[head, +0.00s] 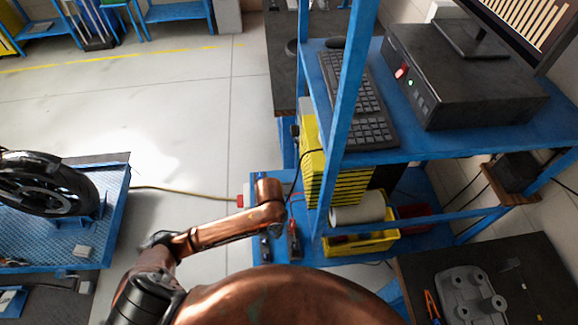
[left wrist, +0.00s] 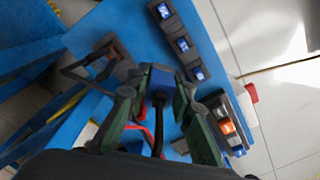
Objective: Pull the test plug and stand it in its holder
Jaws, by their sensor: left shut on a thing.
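In the left wrist view my left gripper (left wrist: 160,88) has its green-padded fingers closed on a small dark blue and black piece, which I take to be the test plug (left wrist: 162,78). A black cable (left wrist: 158,130) shows between the fingers. The fingers hide part of the piece, and I cannot tell whether it is still seated in anything. Below it is a blue shelf (left wrist: 125,18). A black open bracket (left wrist: 82,72) stands left of the fingers; I cannot tell if it is the holder. In the head view my copper left arm hides the gripper's tips. My right gripper is not seen.
Several black and blue sockets (left wrist: 182,45) and a strip with an orange switch (left wrist: 227,127) lie right of the fingers. In the head view a blue rack (head: 352,70) with a black box (head: 455,85) rises beside my arm. A yellow bin (head: 372,244) sits low.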

